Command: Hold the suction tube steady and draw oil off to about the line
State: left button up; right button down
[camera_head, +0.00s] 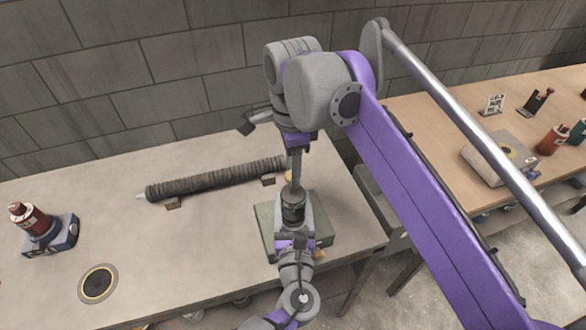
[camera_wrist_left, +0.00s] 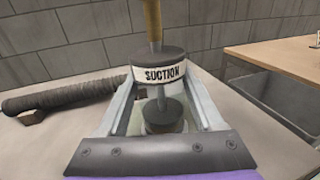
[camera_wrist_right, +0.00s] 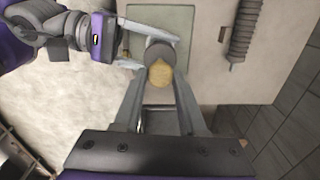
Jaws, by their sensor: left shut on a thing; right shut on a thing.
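The suction tube is a dark cylinder (camera_head: 292,207) with a white "SUCTION" band (camera_wrist_left: 160,74). It stands about upright over a grey-green plate or block (camera_head: 265,218). My left gripper (camera_head: 293,214) is shut around its body, one finger on each side, in the left wrist view. A tan handle (camera_wrist_left: 153,20) rises from the tube's top. My right gripper (camera_wrist_right: 160,80) comes from above and is shut on this handle, whose rounded tan end (camera_wrist_right: 160,73) shows between its fingers. I cannot make out the oil, its level or the line.
A ribbed dark hose (camera_head: 215,178) lies on small blocks along the back. A red bottle (camera_head: 32,217) on a blue base stands left, near a dark round disc (camera_head: 98,284). A second table (camera_head: 440,105) at right carries several items.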

jog(key=shift+c, duration=2.2)
grip_release()
jog(key=shift+r, duration=0.1)
notch_tip(320, 180, up, 12)
